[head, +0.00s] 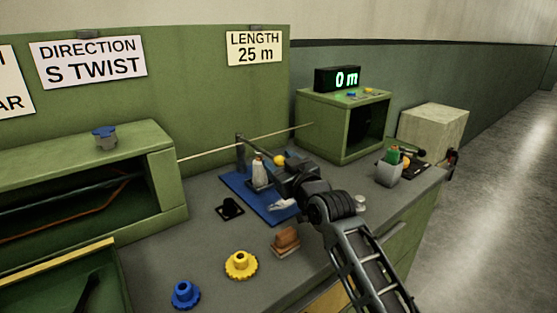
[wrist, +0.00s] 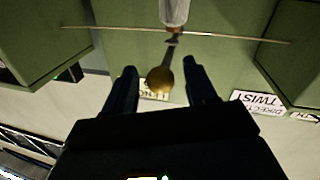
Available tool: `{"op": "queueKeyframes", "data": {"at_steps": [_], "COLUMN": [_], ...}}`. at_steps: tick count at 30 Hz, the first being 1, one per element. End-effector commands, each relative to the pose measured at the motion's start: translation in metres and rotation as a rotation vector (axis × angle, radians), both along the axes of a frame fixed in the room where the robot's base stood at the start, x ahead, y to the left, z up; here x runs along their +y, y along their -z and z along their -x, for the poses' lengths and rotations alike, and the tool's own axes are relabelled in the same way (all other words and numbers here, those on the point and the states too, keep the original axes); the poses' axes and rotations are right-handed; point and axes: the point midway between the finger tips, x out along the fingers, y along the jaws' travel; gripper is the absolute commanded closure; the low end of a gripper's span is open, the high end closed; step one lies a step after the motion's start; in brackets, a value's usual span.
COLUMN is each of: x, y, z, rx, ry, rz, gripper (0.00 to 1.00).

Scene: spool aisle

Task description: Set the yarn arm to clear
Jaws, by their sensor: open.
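The yarn arm shows by its yellow ball knob (head: 279,160), just beyond my gripper (head: 292,172) above the blue plate (head: 237,186). In the wrist view the ball (wrist: 159,80) appears between my two fingers (wrist: 160,66), which are open with gaps on both sides; whether either touches it cannot be told. A pale yarn (head: 225,150) runs from the left green housing to the right green box, and the yarn (wrist: 230,36) crosses above the ball in the wrist view. My gripper hides much of the arm and any position marks.
A dark post (head: 240,152) and a white-topped bottle shape (head: 259,170) stand close to my gripper. The green box (head: 343,125) carries a display reading 0 m (head: 338,78).

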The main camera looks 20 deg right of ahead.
Motion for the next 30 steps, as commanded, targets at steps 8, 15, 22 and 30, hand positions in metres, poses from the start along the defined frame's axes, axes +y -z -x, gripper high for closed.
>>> {"op": "queueKeyframes", "data": {"at_steps": [8, 15, 22, 30], "x": [0.0016, 0.0014, 0.0013, 0.0013], "y": [0.0004, 0.0003, 0.0002, 0.0003], "z": [-0.0103, -0.0100, -0.0098, -0.0098], "rx": [0.000, 0.000, 0.000, 0.000], "ry": [0.000, 0.000, 0.000, 0.000], "rz": [0.000, 0.000, 0.000, 0.000], "gripper": [0.44, 0.52, 0.74, 1.00]}}
